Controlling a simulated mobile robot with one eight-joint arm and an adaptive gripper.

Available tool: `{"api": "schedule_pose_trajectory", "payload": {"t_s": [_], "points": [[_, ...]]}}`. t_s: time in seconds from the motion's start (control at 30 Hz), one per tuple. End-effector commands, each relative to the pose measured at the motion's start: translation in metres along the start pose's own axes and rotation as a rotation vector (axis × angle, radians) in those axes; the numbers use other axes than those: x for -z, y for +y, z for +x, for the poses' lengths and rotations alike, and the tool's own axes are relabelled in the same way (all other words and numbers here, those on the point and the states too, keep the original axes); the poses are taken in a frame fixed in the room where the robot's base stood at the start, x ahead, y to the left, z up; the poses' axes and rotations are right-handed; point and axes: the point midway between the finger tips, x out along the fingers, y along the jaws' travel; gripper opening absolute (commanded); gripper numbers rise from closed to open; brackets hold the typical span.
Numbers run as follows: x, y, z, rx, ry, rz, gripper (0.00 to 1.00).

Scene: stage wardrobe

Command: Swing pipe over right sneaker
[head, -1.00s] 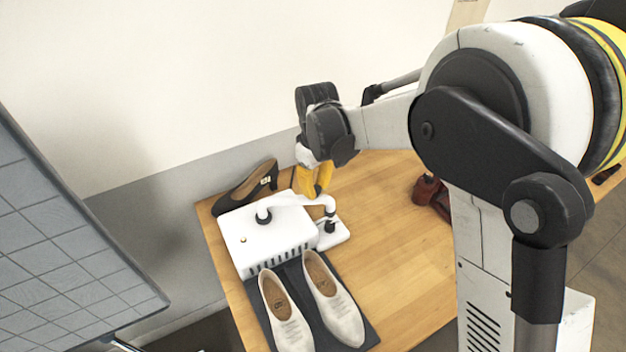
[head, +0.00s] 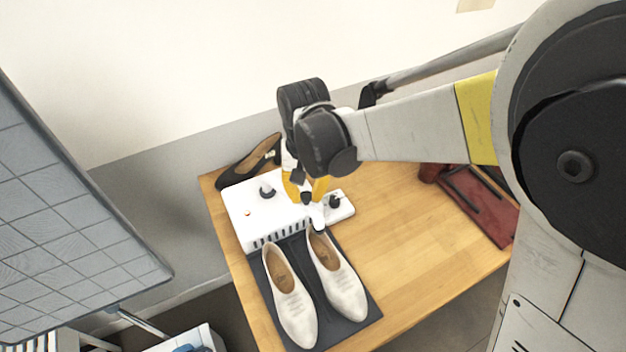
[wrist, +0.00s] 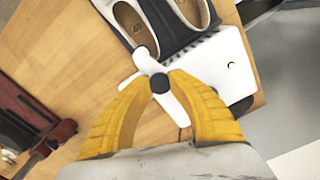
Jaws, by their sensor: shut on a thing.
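A white dryer box (head: 265,208) stands on the wooden table with a white pipe (head: 318,216) at its front right. My gripper (head: 307,194) points down with its yellow fingers shut on the pipe, around a dark round part. In the wrist view, the gripper (wrist: 160,84) has the white pipe (wrist: 175,106) between its fingertips. The pipe's free end reaches the heel of the right shoe (head: 337,280), a pale pointed slip-on; whether it is over the opening is hard to tell. The matching left shoe (head: 291,300) lies beside it on a dark mat (head: 357,326).
A black heeled shoe (head: 247,165) stands behind the box. A dark red object (head: 470,200) lies at the table's right. The table (head: 400,235) is bare between it and the mat. A grey gridded panel (head: 70,210) stands at the left.

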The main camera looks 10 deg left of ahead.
Motion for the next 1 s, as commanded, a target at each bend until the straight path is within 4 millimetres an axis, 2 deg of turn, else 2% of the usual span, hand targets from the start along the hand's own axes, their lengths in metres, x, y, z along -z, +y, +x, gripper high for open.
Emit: {"api": "schedule_pose_trajectory", "payload": {"t_s": [0.6, 0.63, 0.7, 0.73, 1.0], "points": [[-0.0049, -0.0042, 0.0008, -0.001, -0.001, 0.045, 0.0], [-0.0049, -0.0042, 0.0008, -0.001, -0.001, 0.045, 0.24], [-0.0049, -0.0042, 0.0007, -0.001, -0.001, 0.045, 0.46], [-0.0048, -0.0043, 0.0007, -0.001, -0.001, 0.045, 0.48], [-0.0045, -0.0045, -0.0001, 0.0, 0.0, 0.044, 0.48]]}}
